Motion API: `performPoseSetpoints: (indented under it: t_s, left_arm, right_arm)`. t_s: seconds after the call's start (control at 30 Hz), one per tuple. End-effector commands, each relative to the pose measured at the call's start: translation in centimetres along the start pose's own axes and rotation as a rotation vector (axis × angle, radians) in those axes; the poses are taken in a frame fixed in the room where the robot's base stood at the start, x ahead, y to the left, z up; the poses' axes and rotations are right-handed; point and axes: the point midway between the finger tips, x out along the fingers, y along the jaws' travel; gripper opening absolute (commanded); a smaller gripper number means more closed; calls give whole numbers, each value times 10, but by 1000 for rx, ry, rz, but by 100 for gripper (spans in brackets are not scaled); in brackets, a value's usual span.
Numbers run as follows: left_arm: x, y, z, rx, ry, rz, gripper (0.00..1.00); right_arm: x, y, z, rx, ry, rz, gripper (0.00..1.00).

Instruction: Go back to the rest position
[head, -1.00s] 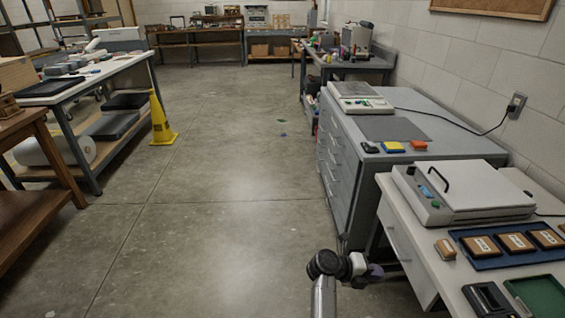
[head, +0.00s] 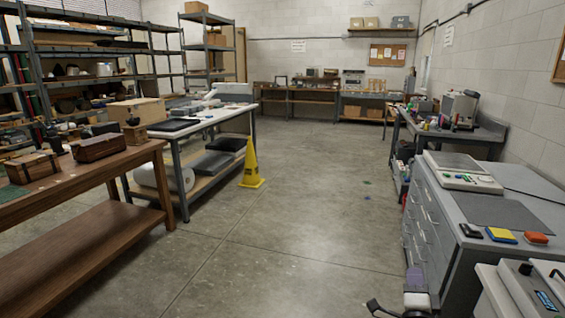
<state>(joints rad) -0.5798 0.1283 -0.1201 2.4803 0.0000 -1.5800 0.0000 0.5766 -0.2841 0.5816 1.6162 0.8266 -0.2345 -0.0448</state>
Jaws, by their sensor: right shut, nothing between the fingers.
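My right gripper (head: 414,276) is at the bottom edge of the head view, right of centre. It is small and partly cut off, with a pale purple end beside a white part. It is shut and holds nothing. It is in front of the grey drawer cabinet; I cannot tell how far apart they are. My left gripper is not in view.
The grey drawer cabinet (head: 437,228) and a white-topped bench (head: 487,292) stand close at right. A wooden table (head: 80,184) and a white-topped workbench (head: 226,119) are at left. A yellow floor sign (head: 251,166) stands beside open concrete floor (head: 310,215).

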Motion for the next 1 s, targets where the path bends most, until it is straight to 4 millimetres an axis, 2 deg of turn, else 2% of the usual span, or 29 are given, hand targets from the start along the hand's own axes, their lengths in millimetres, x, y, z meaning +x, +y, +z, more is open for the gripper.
performPoseSetpoints:
  t_s: [0.03,0.1,0.2,0.37,0.47,0.6,0.7,0.87,1.0]
  left_arm:
    - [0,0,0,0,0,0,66]
    - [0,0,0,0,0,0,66]
    - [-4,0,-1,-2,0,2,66]
    - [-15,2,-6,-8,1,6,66]
    - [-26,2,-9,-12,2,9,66]
    - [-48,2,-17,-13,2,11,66]
    - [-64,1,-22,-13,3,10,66]
    - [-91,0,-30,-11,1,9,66]
    - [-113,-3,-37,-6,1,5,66]
  right_arm:
    - [0,-19,8,-57,-91,-33,0]
    - [-4,-41,22,-148,-229,-64,0]
    - [-19,-63,39,-297,-422,-71,0]
    - [-66,-72,54,-563,-708,10,0]
    - [-107,-67,53,-729,-862,109,0]
    - [-178,-60,38,-961,-1035,271,0]
    - [-220,-60,26,-1079,-1092,332,0]
    - [-285,-67,15,-1209,-1181,343,0]
    - [-349,-63,9,-1255,-1344,355,0]
